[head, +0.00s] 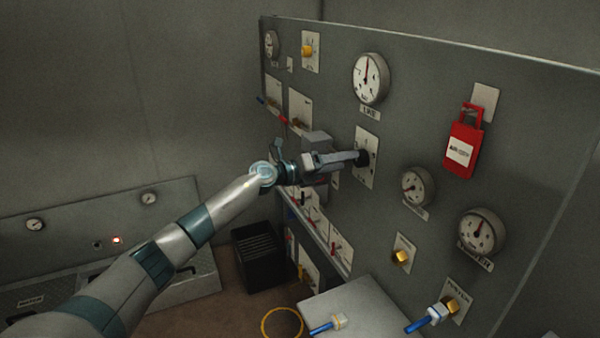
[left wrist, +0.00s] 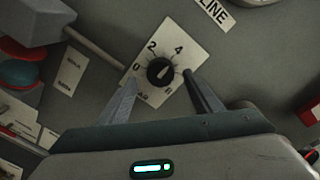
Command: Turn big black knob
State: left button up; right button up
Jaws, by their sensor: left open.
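The big black knob (head: 363,158) sits on a pale dial plate (head: 366,140) on the grey upright panel. In the left wrist view the knob (left wrist: 160,71) shows a white pointer mark, and its plate carries the digits 0, 2 and 4 and another mark at lower right. My left gripper (head: 352,158) reaches to the knob. In the left wrist view its two fingers (left wrist: 158,98) are apart, one on each side below the knob, with a gap to it visible on both sides. My right gripper is not in either view.
A red lockout tag (head: 462,150) hangs at the right. A grey ledge (head: 362,312) with a blue-handled part (head: 328,327) lies below. A black crate (head: 260,258) stands on the floor.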

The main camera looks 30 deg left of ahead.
pick_arm(q)
jog(key=b+v, duration=0.4)
jog(key=v, duration=0.9)
jog(key=shift+s+a, duration=0.25)
jog(key=shift+a, duration=0.05)
jog(key=shift+f, duration=0.1)
